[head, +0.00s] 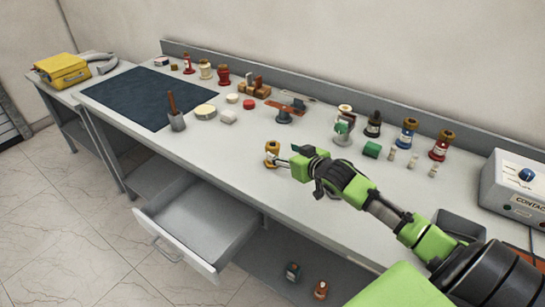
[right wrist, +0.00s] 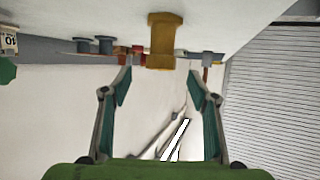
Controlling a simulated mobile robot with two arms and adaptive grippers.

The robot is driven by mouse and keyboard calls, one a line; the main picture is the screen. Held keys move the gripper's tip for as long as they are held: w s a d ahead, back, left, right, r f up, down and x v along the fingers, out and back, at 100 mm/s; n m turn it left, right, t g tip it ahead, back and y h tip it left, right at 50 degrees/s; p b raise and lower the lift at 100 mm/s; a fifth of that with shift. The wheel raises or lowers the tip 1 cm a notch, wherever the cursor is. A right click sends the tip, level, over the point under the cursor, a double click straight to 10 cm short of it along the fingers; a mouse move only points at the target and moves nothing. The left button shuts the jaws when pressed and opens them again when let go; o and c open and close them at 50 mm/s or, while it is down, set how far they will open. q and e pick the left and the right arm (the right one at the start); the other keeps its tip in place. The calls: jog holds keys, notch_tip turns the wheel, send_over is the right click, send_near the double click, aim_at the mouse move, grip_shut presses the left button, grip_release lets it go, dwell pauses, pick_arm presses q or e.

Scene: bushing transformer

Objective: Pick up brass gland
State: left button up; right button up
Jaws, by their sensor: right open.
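The brass gland (head: 271,152) is a small golden, flanged piece standing on the grey workbench (head: 235,142), near its front edge. My right gripper (head: 284,160) reaches in from the right, with its fingertips close beside the gland. In the right wrist view the gland (right wrist: 164,42) appears centred between and just beyond the green fingertips. The right gripper (right wrist: 160,82) is open, with empty space between its fingers. Contact with the gland is not visible. My left gripper is not in view.
A pulled-out drawer (head: 200,225) hangs below the front edge. Several bushings, including a blue one (head: 407,132) and a red one (head: 440,146), stand along the back. A dark mat (head: 148,97) covers the bench's left.

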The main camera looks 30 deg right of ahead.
aim_at(277, 151)
jog(key=x, duration=0.2)
jog(key=shift+w+d+f, duration=0.15)
jog(key=shift+w+f, duration=0.05)
jog(key=shift+w, duration=0.2)
jog(key=shift+w+f, duration=0.1)
jog(key=shift+w, duration=0.05)
jog(key=x, duration=0.2)
jog(key=p+x, duration=0.1)
jog(key=x, duration=0.1)
jog(key=shift+a+f+p, duration=0.25)
jog(key=shift+a+p, duration=0.05)
jog(key=shift+w+f, duration=0.25)
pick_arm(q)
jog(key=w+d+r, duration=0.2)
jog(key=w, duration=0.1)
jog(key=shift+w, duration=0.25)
pick_arm(e)
jog(key=shift+r, duration=0.1)
jog(key=c, duration=1.5)
